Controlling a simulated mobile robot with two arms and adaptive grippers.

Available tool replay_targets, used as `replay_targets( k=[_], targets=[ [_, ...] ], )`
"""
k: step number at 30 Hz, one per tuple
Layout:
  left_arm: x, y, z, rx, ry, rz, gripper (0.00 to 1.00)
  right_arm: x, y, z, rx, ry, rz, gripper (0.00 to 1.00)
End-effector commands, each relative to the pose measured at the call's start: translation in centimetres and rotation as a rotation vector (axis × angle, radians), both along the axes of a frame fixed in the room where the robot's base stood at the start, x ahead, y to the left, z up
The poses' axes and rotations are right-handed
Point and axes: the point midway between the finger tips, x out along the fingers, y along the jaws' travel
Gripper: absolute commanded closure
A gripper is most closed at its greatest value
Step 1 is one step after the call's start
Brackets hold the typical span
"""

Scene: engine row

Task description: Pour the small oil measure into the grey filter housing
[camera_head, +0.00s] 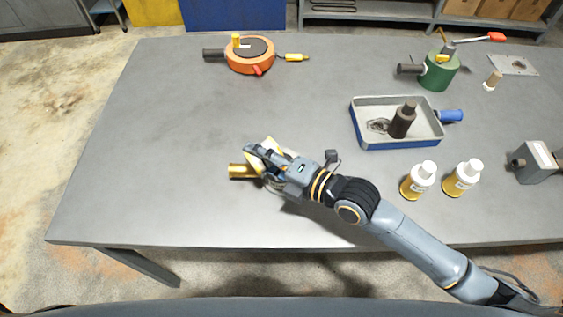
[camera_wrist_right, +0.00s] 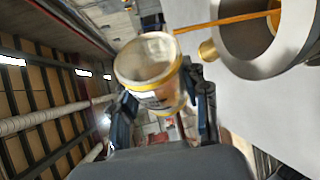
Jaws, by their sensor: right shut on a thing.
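My right gripper (camera_wrist_right: 160,110) is shut on the small oil measure (camera_wrist_right: 150,95), a pale cup with a yellow band. In the head view the gripper (camera_head: 262,155) hides most of the measure. The measure is tipped over on its side. A thin amber stream (camera_wrist_right: 225,21) runs from its rim into the grey filter housing (camera_wrist_right: 240,62), a wide open cylinder with amber inside its mouth. The housing's brass fitting (camera_head: 240,171) sticks out left of the gripper in the head view; the gripper mostly hides the housing there. My left gripper is not in view.
Two oil bottles (camera_head: 418,182) stand right of my arm. A blue-rimmed tray (camera_head: 400,143) holding a dark part lies behind them. An orange round unit (camera_head: 250,56) and a green canister (camera_head: 439,72) stand farther back. The table's left part (camera_head: 140,130) is clear.

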Motion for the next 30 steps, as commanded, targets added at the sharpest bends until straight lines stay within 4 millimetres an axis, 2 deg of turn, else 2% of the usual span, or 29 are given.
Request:
replay_targets(
  k=[30],
  targets=[
    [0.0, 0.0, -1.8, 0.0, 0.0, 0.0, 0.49, 0.1, -0.2, -0.5, 0.074, 0.051, 0.0, 0.88]
  ],
)
